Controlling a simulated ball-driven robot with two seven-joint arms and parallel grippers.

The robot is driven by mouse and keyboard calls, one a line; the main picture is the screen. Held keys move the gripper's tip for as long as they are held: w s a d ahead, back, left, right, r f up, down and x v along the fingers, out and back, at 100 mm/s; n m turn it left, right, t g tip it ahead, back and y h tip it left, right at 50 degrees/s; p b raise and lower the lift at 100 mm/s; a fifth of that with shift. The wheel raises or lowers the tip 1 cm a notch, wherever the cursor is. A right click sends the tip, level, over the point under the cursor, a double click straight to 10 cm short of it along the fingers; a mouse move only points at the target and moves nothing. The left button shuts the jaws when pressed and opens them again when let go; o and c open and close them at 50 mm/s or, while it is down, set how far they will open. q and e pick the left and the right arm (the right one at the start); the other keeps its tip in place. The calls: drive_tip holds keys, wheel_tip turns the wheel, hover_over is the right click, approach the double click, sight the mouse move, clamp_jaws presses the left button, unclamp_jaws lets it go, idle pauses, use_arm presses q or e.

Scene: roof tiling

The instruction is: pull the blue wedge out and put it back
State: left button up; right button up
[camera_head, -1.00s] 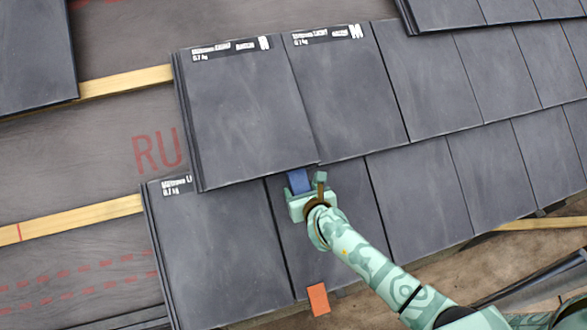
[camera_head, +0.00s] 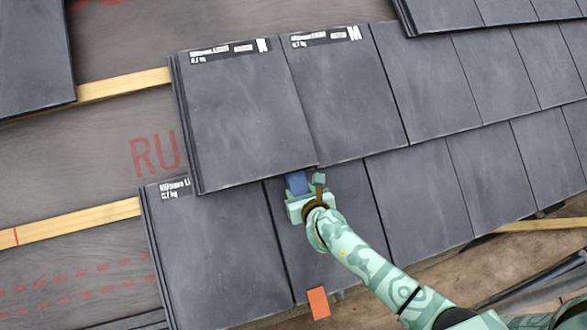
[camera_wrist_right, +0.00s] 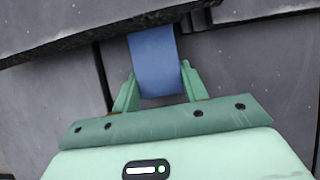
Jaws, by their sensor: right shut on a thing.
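The blue wedge (camera_head: 297,182) sticks out from under the lower edge of an upper roof tile (camera_head: 249,125), above the tile below. Its far end is hidden under the upper tile. My right gripper (camera_head: 305,195) is shut on the wedge's near end. In the right wrist view the blue wedge (camera_wrist_right: 154,62) stands between the two green fingers of my right gripper (camera_wrist_right: 157,88), and its upper end goes under the dark tile edge. My left gripper is not in view.
An orange wedge (camera_head: 318,302) sticks out at the lower edge of the lower tile row. Wooden battens (camera_head: 75,219) and grey underlay with red lettering (camera_head: 155,153) lie bare at the left. More dark tiles (camera_head: 430,75) cover the right side.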

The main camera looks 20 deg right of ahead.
drive_tip(key=shift+s+d+f+b, duration=0.1)
drive_tip(key=shift+s+f+b, duration=0.15)
drive_tip(key=shift+s+f, duration=0.7)
drive_tip(key=shift+s+d+f+b, duration=0.1)
drive_tip(key=shift+s+f+b, duration=0.3)
drive_tip(key=shift+s, duration=0.95)
drive_tip(key=shift+s+f+b, duration=0.15)
drive_tip(key=shift+s+f, duration=0.6)
drive_tip(key=shift+s, duration=0.4)
drive_tip(key=shift+s+d+f+b, duration=0.1)
drive_tip(key=shift+s+f+b, duration=0.45)
drive_tip(key=shift+s, duration=0.5)
drive_tip(key=shift+s+f+b, duration=0.4)
drive_tip(key=shift+s+f, duration=0.3)
drive_tip(key=shift+s, duration=0.35)
drive_tip(key=shift+s+d+f+b, duration=0.1)
drive_tip(key=shift+s+f+b, duration=0.45)
drive_tip(key=shift+s, duration=0.5)
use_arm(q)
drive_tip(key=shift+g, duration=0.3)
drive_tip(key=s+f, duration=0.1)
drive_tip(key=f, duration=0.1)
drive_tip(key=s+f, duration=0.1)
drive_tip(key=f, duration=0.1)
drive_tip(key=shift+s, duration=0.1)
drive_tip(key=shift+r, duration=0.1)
